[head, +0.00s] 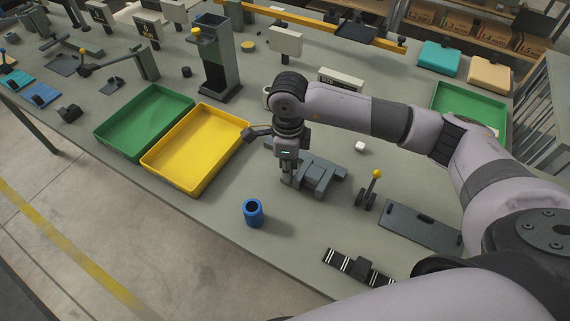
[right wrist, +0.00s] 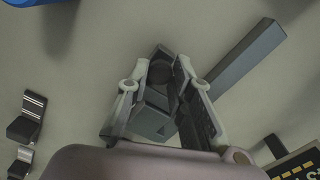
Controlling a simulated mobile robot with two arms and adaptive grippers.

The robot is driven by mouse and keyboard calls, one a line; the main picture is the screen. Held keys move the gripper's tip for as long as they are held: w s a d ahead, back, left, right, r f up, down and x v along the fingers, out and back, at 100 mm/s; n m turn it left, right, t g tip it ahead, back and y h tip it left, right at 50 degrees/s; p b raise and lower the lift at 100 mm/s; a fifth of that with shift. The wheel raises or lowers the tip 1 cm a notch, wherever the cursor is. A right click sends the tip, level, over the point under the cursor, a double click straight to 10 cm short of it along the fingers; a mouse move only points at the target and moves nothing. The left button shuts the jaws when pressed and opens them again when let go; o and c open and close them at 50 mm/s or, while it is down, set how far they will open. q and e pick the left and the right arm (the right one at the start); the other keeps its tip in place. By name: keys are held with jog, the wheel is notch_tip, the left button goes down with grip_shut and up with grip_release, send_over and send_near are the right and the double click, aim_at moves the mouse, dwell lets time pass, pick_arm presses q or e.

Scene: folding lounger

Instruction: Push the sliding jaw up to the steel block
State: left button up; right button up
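A dark grey vise (head: 318,180) sits on the bench in the middle of the head view. My right gripper (head: 288,178) points down at the vise's left end. In the right wrist view its two fingers (right wrist: 160,82) stand apart, with grey vise parts (right wrist: 150,120) between and below them. I cannot tell whether the fingers touch these parts. A long grey bar (right wrist: 246,62) of the vise runs out to the upper right. The gripper hides part of the vise, and I cannot clearly tell the sliding jaw from the steel block. My left gripper is not in view.
A yellow tray (head: 197,149) and a green tray (head: 145,121) lie to the left. A blue cup (head: 253,212) stands in front of the vise. A small white cube (head: 361,147) and a yellow-knobbed lever (head: 371,188) are to its right.

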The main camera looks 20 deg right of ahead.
jog(key=o, duration=0.5)
jog(key=shift+c, duration=0.2)
notch_tip(320, 180, up, 12)
dwell(0.4)
jog(key=shift+f, duration=0.1)
dwell(0.7)
